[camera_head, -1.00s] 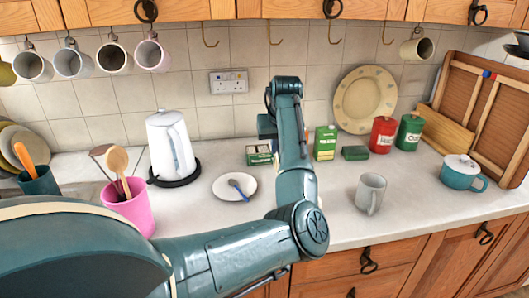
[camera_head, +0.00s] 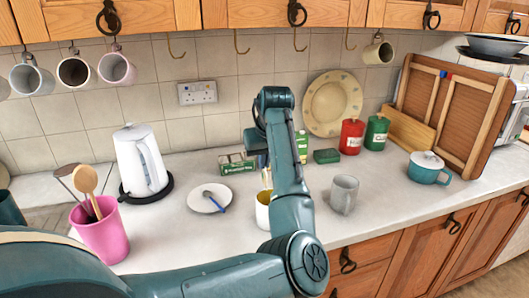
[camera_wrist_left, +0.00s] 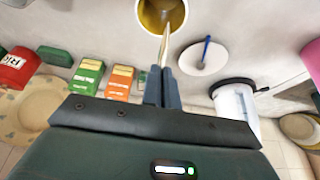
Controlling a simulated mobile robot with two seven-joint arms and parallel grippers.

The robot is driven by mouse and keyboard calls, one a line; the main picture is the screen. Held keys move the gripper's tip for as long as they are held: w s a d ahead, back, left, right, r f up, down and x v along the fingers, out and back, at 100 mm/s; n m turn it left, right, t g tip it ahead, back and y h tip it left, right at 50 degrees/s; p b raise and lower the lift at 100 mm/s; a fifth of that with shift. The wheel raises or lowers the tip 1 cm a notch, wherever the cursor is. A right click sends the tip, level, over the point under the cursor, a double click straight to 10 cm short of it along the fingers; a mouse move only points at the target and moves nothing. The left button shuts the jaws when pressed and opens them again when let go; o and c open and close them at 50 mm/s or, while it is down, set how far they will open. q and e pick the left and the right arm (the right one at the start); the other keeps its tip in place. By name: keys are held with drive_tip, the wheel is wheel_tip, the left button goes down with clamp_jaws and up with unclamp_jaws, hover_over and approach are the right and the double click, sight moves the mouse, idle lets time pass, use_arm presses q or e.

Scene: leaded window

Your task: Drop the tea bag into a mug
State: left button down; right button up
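My left gripper (camera_head: 264,165) is largely hidden behind my own arm in the head view. In the left wrist view its fingers (camera_wrist_left: 163,76) are close together on a thin, pale, edge-on piece, which looks like the tea bag (camera_wrist_left: 164,46). The piece points at the opening of a white mug with a yellow inside (camera_wrist_left: 152,14). It overlaps the mug's rim in the picture; I cannot tell whether it is inside or above. In the head view this mug (camera_head: 262,212) stands partly behind my arm. A grey mug (camera_head: 344,194) stands to its right. My right gripper is not in view.
A saucer with a blue-handled spoon (camera_head: 203,203) and a white kettle (camera_head: 138,162) are to the left. Tea boxes (camera_head: 237,164), a red canister (camera_head: 352,137) and a green canister (camera_head: 376,132) stand behind. A teal lidded pot (camera_head: 425,170) is at right.

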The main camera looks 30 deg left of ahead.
use_arm(q)
drive_tip(key=c, duration=2.1)
unclamp_jaws()
drive_tip(key=shift+f, duration=0.1)
drive_tip(key=o, duration=0.5)
drive_tip(key=b+v, duration=0.1)
drive_tip(key=v, duration=1.2)
drive_tip(key=shift+s, duration=0.1)
